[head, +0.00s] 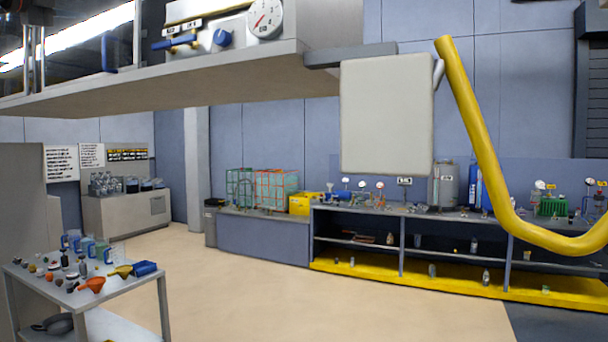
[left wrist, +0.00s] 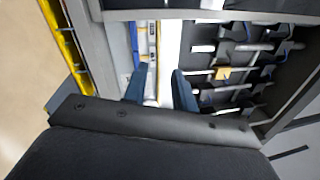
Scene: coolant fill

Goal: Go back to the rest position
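My left gripper (left wrist: 159,84) shows in the left wrist view as two dark blue fingers with a clear gap between them. It is open, and nothing is seen between the fingers. Behind the fingers are a pale strip and a dark rack of grey bars (left wrist: 235,60). Neither gripper nor arm shows in the head view. My right gripper is in no view.
A machine overhang (head: 150,82) with a dial and a grey panel (head: 386,115) hangs close above. A yellow hose (head: 483,145) curves down at right. A cart (head: 75,295) with funnels and jugs stands lower left. A long workbench (head: 355,224) lines the back. Open floor (head: 220,290) lies between.

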